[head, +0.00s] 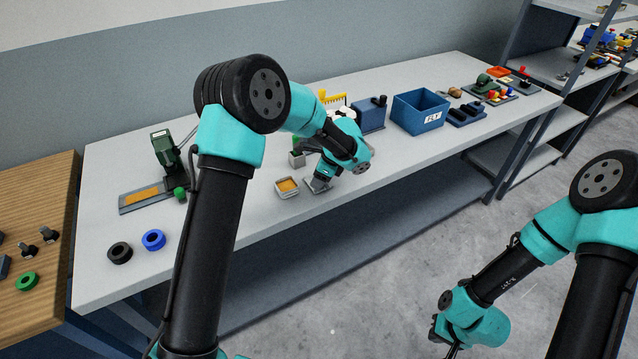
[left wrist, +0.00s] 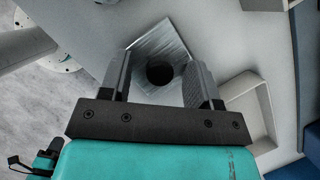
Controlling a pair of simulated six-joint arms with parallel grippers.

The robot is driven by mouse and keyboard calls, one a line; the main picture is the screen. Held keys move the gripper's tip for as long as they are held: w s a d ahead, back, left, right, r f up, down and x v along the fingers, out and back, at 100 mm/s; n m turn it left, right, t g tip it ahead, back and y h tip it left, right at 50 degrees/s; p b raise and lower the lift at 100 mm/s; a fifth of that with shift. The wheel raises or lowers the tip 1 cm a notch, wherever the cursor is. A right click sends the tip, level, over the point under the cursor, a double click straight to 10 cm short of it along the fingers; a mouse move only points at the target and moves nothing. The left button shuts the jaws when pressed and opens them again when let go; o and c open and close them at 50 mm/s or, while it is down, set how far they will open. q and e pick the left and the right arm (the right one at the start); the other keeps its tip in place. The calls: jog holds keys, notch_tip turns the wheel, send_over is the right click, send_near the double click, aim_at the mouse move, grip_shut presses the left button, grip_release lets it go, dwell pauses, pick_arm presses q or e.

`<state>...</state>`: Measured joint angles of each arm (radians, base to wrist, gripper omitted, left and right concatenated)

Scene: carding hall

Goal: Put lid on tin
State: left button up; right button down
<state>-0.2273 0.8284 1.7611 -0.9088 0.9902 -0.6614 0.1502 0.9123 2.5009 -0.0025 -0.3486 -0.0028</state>
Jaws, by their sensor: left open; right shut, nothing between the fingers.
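The tin (head: 287,187) is a small square open box with orange contents, standing on the pale table near its front edge. The lid (head: 313,188) is a flat square metal plate lying just right of the tin, partly hidden by my left gripper (head: 320,182). In the left wrist view the lid (left wrist: 174,42) shows a dark round knob (left wrist: 160,72). My left gripper (left wrist: 158,85) is open there, with a finger on each side of the knob and gaps between. My right gripper (head: 452,350) is shut and empty, low over the floor and partly cut off by the frame.
A blue bin (head: 420,112) and several small parts stand further right. A green device (head: 165,150) on a tray stands at left, with black (head: 119,252) and blue (head: 153,240) rings in front.

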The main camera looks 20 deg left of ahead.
pick_arm(q)
jog(key=c, duration=1)
jog(key=shift+r, duration=0.15)
jog(key=shift+r, duration=0.65)
jog(key=shift+s+d+r, duration=0.1)
jog(key=shift+s+r, duration=0.1)
jog(key=shift+r, duration=0.35)
jog(key=shift+s+r, duration=0.15)
jog(key=shift+r, duration=0.35)
jog(key=s+d, duration=0.1)
jog(key=s, duration=0.4)
jog(key=s+d+r, duration=0.1)
jog(key=s, duration=0.3)
jog(key=s+d, duration=0.2)
jog(key=s, duration=0.3)
jog(key=shift+s+r, duration=0.15)
jog(key=shift+s, duration=0.2)
